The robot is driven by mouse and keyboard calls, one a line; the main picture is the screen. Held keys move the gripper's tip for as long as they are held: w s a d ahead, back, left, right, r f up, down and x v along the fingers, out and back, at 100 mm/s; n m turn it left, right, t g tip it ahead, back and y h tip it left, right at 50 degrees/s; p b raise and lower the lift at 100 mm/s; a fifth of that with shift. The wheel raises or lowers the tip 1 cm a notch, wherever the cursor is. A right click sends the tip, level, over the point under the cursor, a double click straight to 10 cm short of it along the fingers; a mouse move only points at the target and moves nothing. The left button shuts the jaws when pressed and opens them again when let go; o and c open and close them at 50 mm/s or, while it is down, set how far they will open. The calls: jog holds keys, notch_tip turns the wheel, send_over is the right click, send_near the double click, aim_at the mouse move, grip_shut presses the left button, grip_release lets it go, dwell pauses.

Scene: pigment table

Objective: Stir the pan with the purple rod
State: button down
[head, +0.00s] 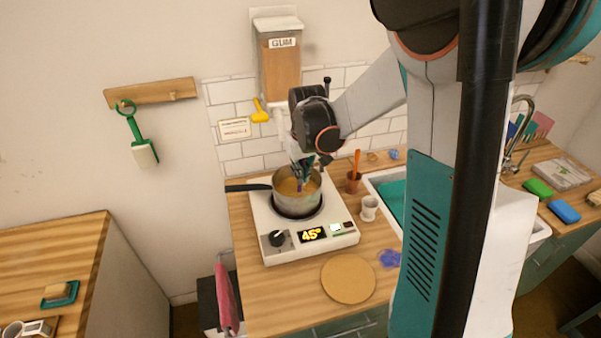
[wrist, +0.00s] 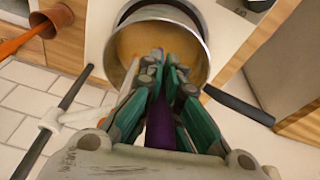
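The pan (head: 296,206) is a metal pot with a dark handle and yellow-orange contents, standing on the white hot plate (head: 267,228). The pan also shows in the wrist view (wrist: 206,48), ahead of the fingers. My gripper (head: 303,165) is over the pan, pointing down. In the wrist view my gripper (wrist: 166,68) has its teal fingers closed around the purple rod (wrist: 160,130). A little purple shows at the fingers in the head view too. The rod's lower end is hidden by the fingers, so I cannot tell how deep it reaches.
The hot plate's display reads 45°. A terracotta pot with an orange-handled tool (head: 354,180) and a white cup (head: 369,208) stand to its right, near the sink. A round cork mat (head: 348,280) lies in front. The gum dispenser (head: 279,60) hangs on the wall behind.

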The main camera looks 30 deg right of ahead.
aim_at(302, 165)
jog(key=shift+s+a+r+p, duration=0.1)
jog(key=shift+s+r+p, duration=0.15)
jog(key=shift+r+p, duration=0.75)
jog(key=shift+s+r+p, duration=0.25)
jog(key=shift+r+p, duration=0.25)
jog(key=shift+r, duration=1)
jog(key=shift+r+p, duration=0.95)
jog(key=shift+r, duration=0.55)
